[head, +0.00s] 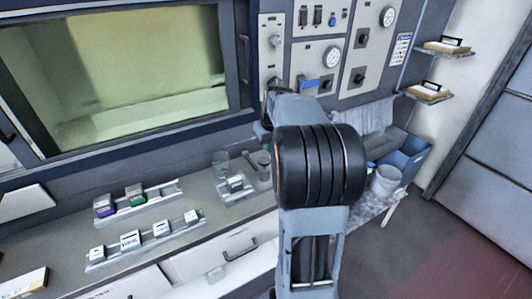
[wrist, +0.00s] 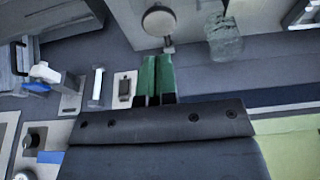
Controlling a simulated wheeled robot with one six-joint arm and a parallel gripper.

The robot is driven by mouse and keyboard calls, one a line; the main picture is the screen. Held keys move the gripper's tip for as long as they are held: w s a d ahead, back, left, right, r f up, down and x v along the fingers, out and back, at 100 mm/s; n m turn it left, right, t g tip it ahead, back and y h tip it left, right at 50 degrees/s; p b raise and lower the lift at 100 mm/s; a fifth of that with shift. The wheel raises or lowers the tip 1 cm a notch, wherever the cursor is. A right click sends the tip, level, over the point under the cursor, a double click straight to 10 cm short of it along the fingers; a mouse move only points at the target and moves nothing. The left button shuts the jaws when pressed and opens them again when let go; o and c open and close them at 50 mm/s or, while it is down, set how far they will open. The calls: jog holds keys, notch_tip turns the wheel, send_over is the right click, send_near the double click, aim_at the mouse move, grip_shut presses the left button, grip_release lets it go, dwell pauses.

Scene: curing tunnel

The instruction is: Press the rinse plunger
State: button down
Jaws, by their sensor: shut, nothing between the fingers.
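In the wrist view my gripper (wrist: 158,78) is shut, its two green fingers side by side with nothing between them. Just beyond the fingertips is a round pale knob (wrist: 159,21) with a short stem, which looks like the rinse plunger. In the picture the fingertips lie close to its stem; I cannot tell whether they touch.
A clear glass jar (wrist: 225,40) stands right of the knob in the wrist view. A wall panel with a switch (wrist: 123,90) and a white lever (wrist: 45,73) is at left. In the head view, racks of small boxes (head: 145,240) occupy the bench, and a blue bin (head: 407,160) stands at right.

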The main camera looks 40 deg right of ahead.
jog(key=shift+v, duration=2.75)
